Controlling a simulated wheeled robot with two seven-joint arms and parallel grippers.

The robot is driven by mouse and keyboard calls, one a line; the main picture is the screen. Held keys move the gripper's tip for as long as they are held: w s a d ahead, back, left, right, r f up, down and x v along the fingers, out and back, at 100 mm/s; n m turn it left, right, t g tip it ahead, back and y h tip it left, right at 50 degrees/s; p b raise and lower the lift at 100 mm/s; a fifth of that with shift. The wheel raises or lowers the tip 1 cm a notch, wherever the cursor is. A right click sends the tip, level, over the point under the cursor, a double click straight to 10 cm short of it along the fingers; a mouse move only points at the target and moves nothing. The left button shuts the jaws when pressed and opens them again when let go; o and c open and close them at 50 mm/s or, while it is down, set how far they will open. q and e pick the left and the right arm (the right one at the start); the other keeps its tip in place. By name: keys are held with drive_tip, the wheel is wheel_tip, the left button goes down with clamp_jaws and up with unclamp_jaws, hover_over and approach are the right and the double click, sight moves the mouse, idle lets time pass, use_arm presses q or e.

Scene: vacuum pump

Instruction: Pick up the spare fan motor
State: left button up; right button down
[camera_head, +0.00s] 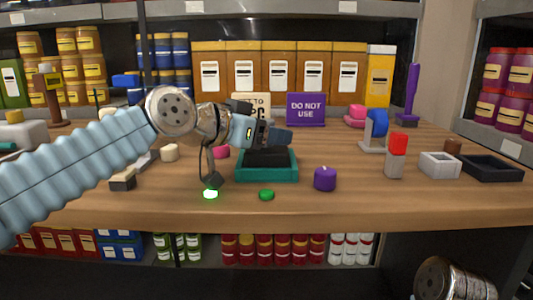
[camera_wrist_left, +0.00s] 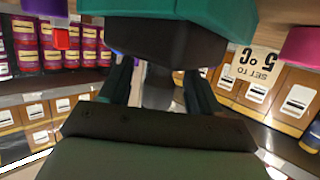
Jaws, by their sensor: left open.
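A dark block (camera_head: 267,157) sits in a teal tray (camera_head: 267,177) at the middle of the table; I cannot tell for sure that it is the spare fan motor. In the left wrist view the dark block (camera_wrist_left: 165,45) hangs from the top of the turned picture, below the teal tray (camera_wrist_left: 222,12). My left gripper (camera_head: 278,136) is just above the tray. Its two fingers are open, and in the wrist view the gripper (camera_wrist_left: 160,85) has a grey piece between the fingers. Contact cannot be made out. My right gripper is not in view.
A red-topped block (camera_head: 396,157), a white box (camera_head: 440,165) and a black tray (camera_head: 491,168) stand on the right. A purple "DO NOT USE" sign (camera_head: 306,109) stands behind.

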use_arm(q)
clamp_jaws()
drive_tip(key=shift+r, duration=0.15)
drive_tip(key=shift+r, duration=0.1)
